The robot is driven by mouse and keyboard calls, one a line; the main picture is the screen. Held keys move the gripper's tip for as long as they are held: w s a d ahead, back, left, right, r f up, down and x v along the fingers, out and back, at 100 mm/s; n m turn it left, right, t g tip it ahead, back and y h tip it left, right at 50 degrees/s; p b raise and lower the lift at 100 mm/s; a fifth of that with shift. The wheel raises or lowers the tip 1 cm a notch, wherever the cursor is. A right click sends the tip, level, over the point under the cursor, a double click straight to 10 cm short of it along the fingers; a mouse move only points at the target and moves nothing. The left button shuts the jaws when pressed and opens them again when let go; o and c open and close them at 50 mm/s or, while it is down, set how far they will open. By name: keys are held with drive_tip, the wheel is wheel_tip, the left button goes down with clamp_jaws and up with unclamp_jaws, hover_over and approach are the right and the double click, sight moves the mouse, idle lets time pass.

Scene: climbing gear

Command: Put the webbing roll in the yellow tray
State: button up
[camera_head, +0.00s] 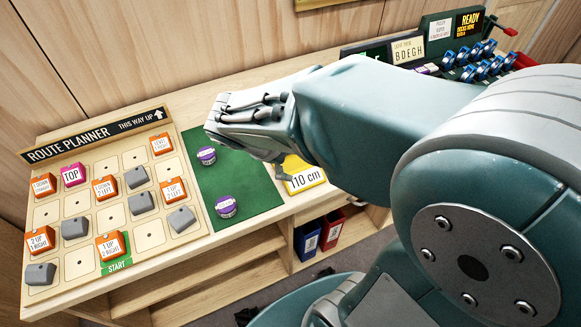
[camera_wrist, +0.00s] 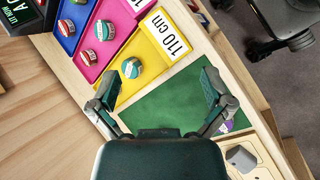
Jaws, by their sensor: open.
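Two purple webbing rolls with pale tops sit on the green mat, a farther one (camera_head: 206,155) and a nearer one (camera_head: 226,206). In the wrist view, a purple edge of a roll (camera_wrist: 227,126) shows behind the right finger; the other is hidden. The yellow tray (camera_wrist: 153,68) has a "110 cm" label and holds a teal-topped roll (camera_wrist: 131,68). In the head view, only the labelled front of the tray (camera_head: 305,179) shows under my arm. My gripper (camera_wrist: 161,88) is open and empty, above the mat and the tray's edge.
A route planner board (camera_head: 150,235) with orange and grey blocks lies left of the mat. Blue clips (camera_head: 475,60) stand at the back right.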

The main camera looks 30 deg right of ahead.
drive_tip(key=s+a+r+m+t+y, duration=0.4)
drive_tip(key=s+r+m+y, duration=0.2)
drive_tip(key=s+r+m, duration=0.2)
drive_tip(key=shift+s+a+m+t+y, duration=0.15)
drive_tip(key=shift+m+t+y, duration=0.15)
drive_tip(key=shift+m, duration=0.3)
idle(0.7)
